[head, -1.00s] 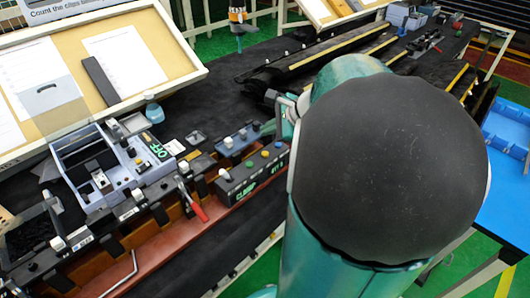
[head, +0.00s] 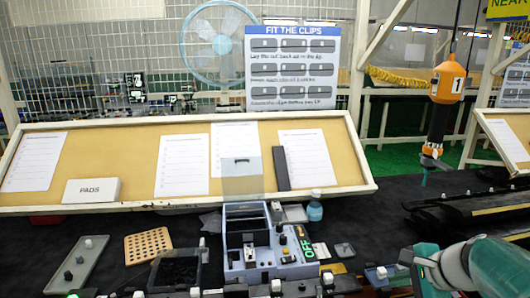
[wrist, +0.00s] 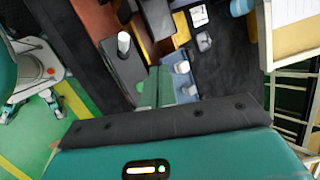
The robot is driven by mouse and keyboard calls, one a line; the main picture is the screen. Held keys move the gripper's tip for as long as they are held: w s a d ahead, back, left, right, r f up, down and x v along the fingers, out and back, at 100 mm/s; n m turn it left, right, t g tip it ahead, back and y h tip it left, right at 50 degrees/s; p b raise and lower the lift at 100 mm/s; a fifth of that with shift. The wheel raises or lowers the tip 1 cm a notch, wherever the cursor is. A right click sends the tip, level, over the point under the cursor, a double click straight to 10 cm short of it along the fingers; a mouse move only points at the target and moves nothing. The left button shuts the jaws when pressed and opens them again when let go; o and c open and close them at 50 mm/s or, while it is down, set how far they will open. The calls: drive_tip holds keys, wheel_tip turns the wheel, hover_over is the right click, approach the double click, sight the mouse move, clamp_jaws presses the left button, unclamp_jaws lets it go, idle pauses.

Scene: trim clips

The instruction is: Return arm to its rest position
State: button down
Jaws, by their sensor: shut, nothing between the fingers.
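My gripper (wrist: 158,86) shows in the wrist view as two narrow green-teal fingers beyond the dark-edged teal housing. The fingers are together with nothing between them. They are over the bench fixtures, clear of a visible hold on any part. In the head view, part of my teal arm with pale joints enters at the lower right, low over the right end of the fixture row. The fingertips cannot be clearly made out there.
The grey-blue fixture (head: 262,262) marked OFF stands on the dark bench. A bottle (head: 314,208) and a perforated tan block (head: 148,246) are nearby. A tilted board (head: 90,160) with papers spans behind. An orange hanging tool (head: 447,84) marked 1 is at the right.

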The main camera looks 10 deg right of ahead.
drive_tip(key=s+a+r+n+h, duration=0.1)
drive_tip(key=s+a+n, duration=0.3)
drive_tip(key=a+n, duration=0.5)
drive_tip(key=s+a+r+n+g+h, duration=0.1)
drive_tip(key=s+a+n, duration=0.4)
drive_tip(key=a+n, duration=0.4)
drive_tip(key=shift+s+n+g+h, duration=0.3)
drive_tip(key=shift+n+h, duration=0.1)
drive_tip(key=shift+a, duration=0.1)
